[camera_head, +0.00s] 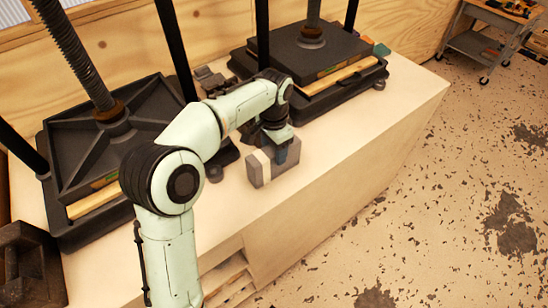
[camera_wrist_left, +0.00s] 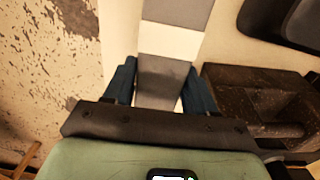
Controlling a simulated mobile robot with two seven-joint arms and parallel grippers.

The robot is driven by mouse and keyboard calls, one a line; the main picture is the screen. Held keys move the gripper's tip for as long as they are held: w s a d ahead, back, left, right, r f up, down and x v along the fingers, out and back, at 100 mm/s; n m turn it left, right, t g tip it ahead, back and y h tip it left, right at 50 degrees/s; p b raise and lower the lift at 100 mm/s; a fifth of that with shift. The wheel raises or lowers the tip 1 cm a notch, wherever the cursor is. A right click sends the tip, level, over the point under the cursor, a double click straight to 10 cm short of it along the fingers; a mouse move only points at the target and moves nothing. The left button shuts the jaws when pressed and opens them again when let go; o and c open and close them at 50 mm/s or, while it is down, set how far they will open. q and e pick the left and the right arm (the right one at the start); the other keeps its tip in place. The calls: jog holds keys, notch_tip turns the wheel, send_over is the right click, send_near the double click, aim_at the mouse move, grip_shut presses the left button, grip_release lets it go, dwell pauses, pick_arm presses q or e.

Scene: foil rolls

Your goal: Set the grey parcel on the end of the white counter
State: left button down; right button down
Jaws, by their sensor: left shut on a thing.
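The grey parcel (camera_head: 262,170) is a block with a pale band around it. It is at the front part of the white counter (camera_head: 350,125), near the front edge. My left gripper (camera_head: 282,157) is shut on the parcel from above. In the left wrist view, the parcel (camera_wrist_left: 160,78) lies between the two blue fingers of the left gripper (camera_wrist_left: 160,92), with its pale band beyond them. I cannot tell whether the parcel's underside touches the counter. My right gripper is not in view.
Two dark screw presses (camera_head: 95,150) and (camera_head: 310,55) stand along the back of the counter. A dark open box (camera_head: 30,262) is at the lower left. The counter's right end is bare. A cart (camera_head: 485,40) stands on the stained floor at top right.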

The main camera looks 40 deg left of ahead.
pick_arm(q)
jog(key=shift+r, duration=0.25)
